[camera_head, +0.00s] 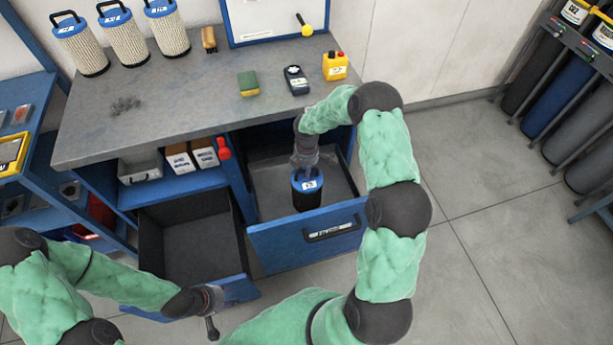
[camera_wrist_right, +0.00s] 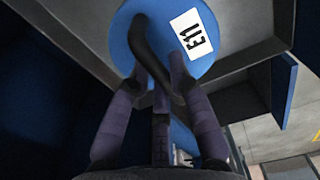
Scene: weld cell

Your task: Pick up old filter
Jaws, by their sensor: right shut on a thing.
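The dark filter with a blue cap (camera_head: 306,188) stands upright in the open right drawer (camera_head: 275,180). In the right wrist view its blue cap (camera_wrist_right: 180,28) fills the top, with a black handle and a white label reading E11. My right gripper (camera_head: 304,160) reaches down from above and is shut on the filter's handle (camera_wrist_right: 148,48). My left gripper (camera_head: 211,318) is at the front edge of the open left drawer (camera_head: 190,245); its fingers are too small to tell whether they are open or shut.
Three pale pleated filters with blue caps (camera_head: 122,38) stand on the workbench (camera_head: 165,100). The left drawer looks empty.

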